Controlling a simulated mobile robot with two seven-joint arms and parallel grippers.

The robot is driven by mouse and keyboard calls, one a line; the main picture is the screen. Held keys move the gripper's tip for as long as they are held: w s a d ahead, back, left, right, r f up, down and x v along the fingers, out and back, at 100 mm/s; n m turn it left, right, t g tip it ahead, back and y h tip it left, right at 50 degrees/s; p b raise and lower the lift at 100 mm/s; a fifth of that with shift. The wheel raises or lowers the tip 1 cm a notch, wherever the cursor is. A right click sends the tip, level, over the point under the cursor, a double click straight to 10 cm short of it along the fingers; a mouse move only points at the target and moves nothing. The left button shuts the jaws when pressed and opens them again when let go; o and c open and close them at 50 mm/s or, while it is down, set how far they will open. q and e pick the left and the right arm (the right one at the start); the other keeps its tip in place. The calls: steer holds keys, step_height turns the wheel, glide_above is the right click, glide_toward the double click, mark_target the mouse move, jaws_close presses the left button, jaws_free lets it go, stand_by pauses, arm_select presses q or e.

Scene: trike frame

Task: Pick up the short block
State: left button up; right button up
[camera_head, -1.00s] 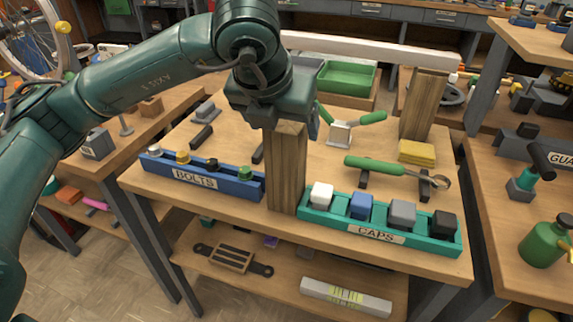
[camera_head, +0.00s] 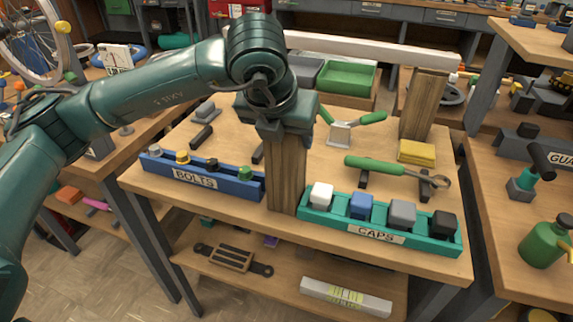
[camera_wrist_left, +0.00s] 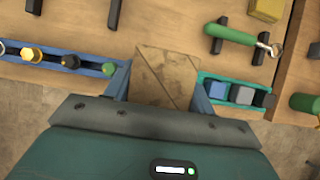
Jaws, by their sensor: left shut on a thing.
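A square wooden block (camera_head: 286,180) stands upright at the table's front edge, between the bolts tray and the caps tray. Its top face (camera_wrist_left: 165,75) shows in the wrist view. My left gripper (camera_head: 286,140) comes down on it from above and is shut on its upper part, with one finger on each side. The block's foot looks to be at table level; I cannot tell whether it is clear of the table. A second wooden post (camera_head: 423,108) stands at the back right, under a long white beam (camera_head: 370,47). My right gripper is not in view.
The blue bolts tray (camera_head: 225,187) is close on the block's left, the teal caps tray (camera_head: 345,229) close on its right. Behind are a green-handled tool (camera_head: 385,168) on stands, a yellow block (camera_head: 416,151) and a green bin (camera_head: 346,77).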

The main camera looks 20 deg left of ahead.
arm_select(q)
steer(key=c, duration=0.7)
steer(key=shift+c, duration=0.5)
steer(key=shift+r, duration=0.1)
